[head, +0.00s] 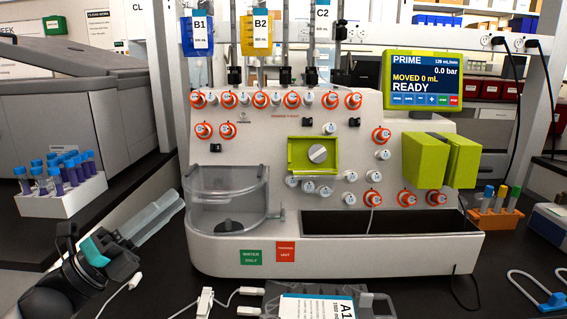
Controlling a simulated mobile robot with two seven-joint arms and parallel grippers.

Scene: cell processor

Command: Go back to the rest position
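My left gripper (158,214) comes in from the lower left. Its grey fingers point up and to the right, in front of the left end of the cell processor (345,165). The fingers overlap from this angle, so their gap is hard to judge, and I see no object held in them. My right gripper is not in view. The processor stands upright on the bench, with a clear round chamber (226,200) at its left and a lit screen (424,80) reading PRIME and READY.
A white rack (62,200) of blue-capped tubes stands at the left. Bags B1 (200,35), B2 (260,33) and C2 (322,25) hang above the processor. A bag labelled A1 (318,306) and tubing lie at the front. An orange tube rack (495,217) stands at the right.

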